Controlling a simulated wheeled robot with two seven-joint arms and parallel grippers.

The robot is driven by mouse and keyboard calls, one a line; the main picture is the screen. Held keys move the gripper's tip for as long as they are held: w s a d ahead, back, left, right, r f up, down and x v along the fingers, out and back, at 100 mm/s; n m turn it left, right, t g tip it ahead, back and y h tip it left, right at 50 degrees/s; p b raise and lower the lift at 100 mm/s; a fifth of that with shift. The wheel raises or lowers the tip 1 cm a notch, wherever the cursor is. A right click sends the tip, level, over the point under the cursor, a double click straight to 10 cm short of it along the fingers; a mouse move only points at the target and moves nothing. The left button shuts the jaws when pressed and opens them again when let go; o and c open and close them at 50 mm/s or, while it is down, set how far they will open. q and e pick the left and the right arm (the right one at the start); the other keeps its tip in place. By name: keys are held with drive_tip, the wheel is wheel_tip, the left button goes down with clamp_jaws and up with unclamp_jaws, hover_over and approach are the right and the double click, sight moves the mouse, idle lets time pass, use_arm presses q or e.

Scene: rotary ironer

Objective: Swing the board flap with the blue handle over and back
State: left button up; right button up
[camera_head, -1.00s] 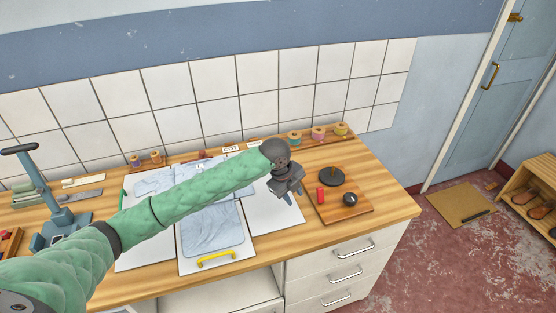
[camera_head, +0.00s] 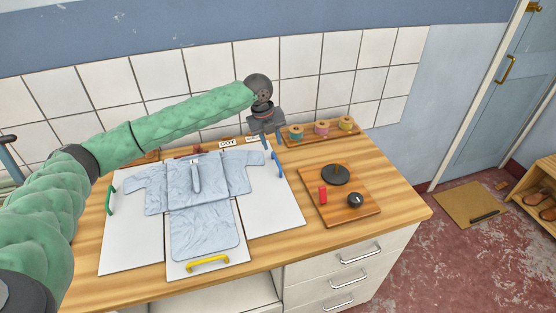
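The white folding board lies flat on the wooden counter, with a light blue shirt (camera_head: 205,180) spread over it. The right flap (camera_head: 272,210) lies flat and carries the blue handle (camera_head: 278,168) at its outer right edge, towards the back. A green handle (camera_head: 111,201) is on the left flap (camera_head: 135,240), and a yellow handle (camera_head: 208,263) is on the front flap (camera_head: 190,271). My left gripper (camera_head: 271,142) points down just behind the blue handle, its fingers apart and nothing seen between them. My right gripper is out of view.
A wooden board (camera_head: 345,211) with a black disc (camera_head: 335,175), a red piece (camera_head: 323,195) and a black knob (camera_head: 355,200) lies right of the flap. Thread spools (camera_head: 321,129) stand on a rack at the back. Drawers (camera_head: 350,270) are below the counter's front edge.

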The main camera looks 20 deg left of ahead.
sight(277, 162)
use_arm(q)
drive_tip(key=shift+w+d+f+p, duration=0.25)
drive_tip(key=shift+f+p, duration=0.2)
drive_tip(key=shift+f, duration=1)
drive_tip(key=shift+w+d+f+p, duration=0.2)
drive_tip(key=shift+f+p, duration=0.3)
drive_tip(key=shift+f, duration=0.9)
drive_tip(key=shift+w+d+f+p, duration=0.2)
drive_tip(key=shift+f+p, duration=0.25)
drive_tip(key=shift+f, duration=1)
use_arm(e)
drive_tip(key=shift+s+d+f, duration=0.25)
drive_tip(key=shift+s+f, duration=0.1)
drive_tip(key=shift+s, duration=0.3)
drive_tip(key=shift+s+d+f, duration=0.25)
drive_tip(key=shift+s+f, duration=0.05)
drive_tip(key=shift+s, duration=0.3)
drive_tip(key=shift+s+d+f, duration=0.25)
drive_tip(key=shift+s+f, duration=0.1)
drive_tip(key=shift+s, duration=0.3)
use_arm(q)
clamp_jaws()
